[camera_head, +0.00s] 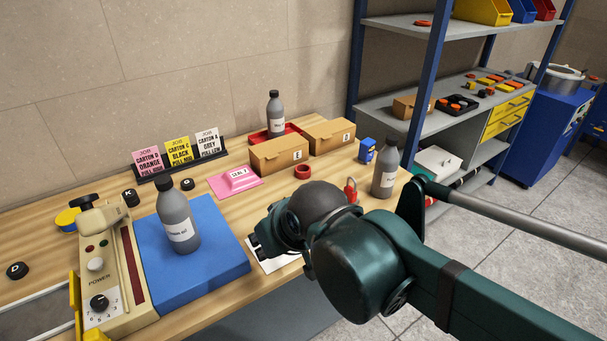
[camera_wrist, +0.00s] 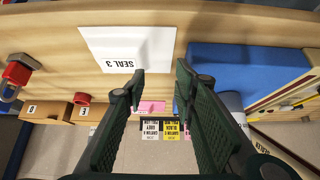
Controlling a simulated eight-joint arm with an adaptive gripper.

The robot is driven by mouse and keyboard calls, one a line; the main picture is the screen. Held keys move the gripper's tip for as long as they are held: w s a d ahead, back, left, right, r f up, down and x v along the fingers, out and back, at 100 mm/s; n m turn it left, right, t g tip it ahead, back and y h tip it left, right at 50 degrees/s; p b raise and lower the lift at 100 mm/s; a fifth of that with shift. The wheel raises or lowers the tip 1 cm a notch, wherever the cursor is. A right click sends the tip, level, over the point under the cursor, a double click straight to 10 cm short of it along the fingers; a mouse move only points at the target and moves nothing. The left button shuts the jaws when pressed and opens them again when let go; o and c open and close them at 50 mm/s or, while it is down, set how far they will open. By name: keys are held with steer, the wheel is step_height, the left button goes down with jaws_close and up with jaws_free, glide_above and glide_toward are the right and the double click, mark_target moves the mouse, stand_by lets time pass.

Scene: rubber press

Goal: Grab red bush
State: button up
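The red bush (camera_head: 303,171) is a small red ring lying on the wooden bench, in front of the cardboard boxes. In the wrist view the red bush (camera_wrist: 82,98) shows at the left, outside the space between my fingers. My gripper (camera_wrist: 160,78) is open, with nothing between its two dark green fingers. In the head view my gripper (camera_head: 262,243) is over the bench's front part, nearer the camera than the bush and apart from it. My arm's wrist partly hides it there.
A red padlock (camera_head: 350,191) and grey bottle (camera_head: 386,172) stand right of the bush. Cardboard boxes (camera_head: 279,155) are behind it. A white card (camera_wrist: 127,46) lies below my gripper.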

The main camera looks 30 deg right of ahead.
steer(key=shift+o, duration=0.6)
steer(key=shift+o, duration=1.4)
